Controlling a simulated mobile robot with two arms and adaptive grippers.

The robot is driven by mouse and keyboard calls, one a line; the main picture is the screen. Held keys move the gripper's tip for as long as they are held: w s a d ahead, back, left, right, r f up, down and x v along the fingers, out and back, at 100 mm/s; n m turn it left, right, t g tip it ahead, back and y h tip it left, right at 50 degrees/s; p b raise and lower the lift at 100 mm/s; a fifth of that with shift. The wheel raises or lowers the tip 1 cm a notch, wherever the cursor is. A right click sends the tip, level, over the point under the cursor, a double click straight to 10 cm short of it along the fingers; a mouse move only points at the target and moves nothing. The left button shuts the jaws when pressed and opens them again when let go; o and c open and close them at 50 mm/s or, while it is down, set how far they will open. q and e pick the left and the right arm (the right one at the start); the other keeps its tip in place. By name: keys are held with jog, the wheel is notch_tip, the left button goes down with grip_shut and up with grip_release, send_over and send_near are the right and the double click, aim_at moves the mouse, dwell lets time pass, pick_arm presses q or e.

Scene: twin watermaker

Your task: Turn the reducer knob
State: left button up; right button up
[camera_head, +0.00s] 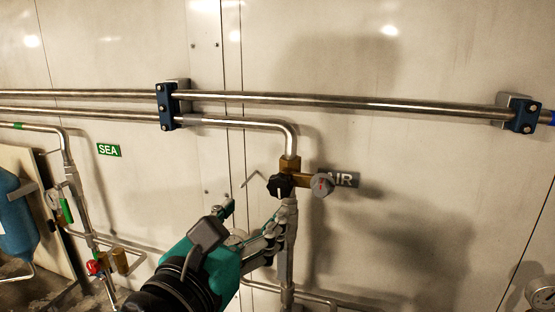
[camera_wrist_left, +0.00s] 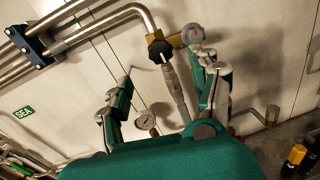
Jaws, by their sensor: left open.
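The black reducer knob (camera_head: 280,186) sits on a brass fitting (camera_head: 290,164) under the bent steel pipe, left of a round grey gauge (camera_head: 322,185). In the left wrist view the black knob (camera_wrist_left: 160,49) is near the top middle, just beyond the fingers. My left gripper (camera_head: 257,212) is open and below the knob, its fingers pointing up toward the wall. In the left wrist view its two fingers (camera_wrist_left: 166,78) are spread apart, with nothing between them held. The knob appears apart from both fingers. My right gripper is not in view.
Steel pipes (camera_head: 340,102) run along the wall in blue clamps. A black AIR label (camera_head: 346,179) is behind the gauge, and a green SEA label (camera_head: 108,150) is to the left. Valves with a red knob (camera_head: 94,267) stand at lower left. The wall right of the gauge is clear.

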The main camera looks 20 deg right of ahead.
aim_at(277, 189)
pick_arm(q)
jog(key=p+x, duration=0.2)
jog(key=x, duration=0.7)
jog(key=shift+w+d+p, duration=0.25)
jog(key=shift+p, duration=0.15)
jog(key=shift+w+d+f, duration=0.1)
jog(key=shift+w+d, duration=0.2)
jog(key=shift+w, duration=0.1)
jog(key=c, duration=1.2)
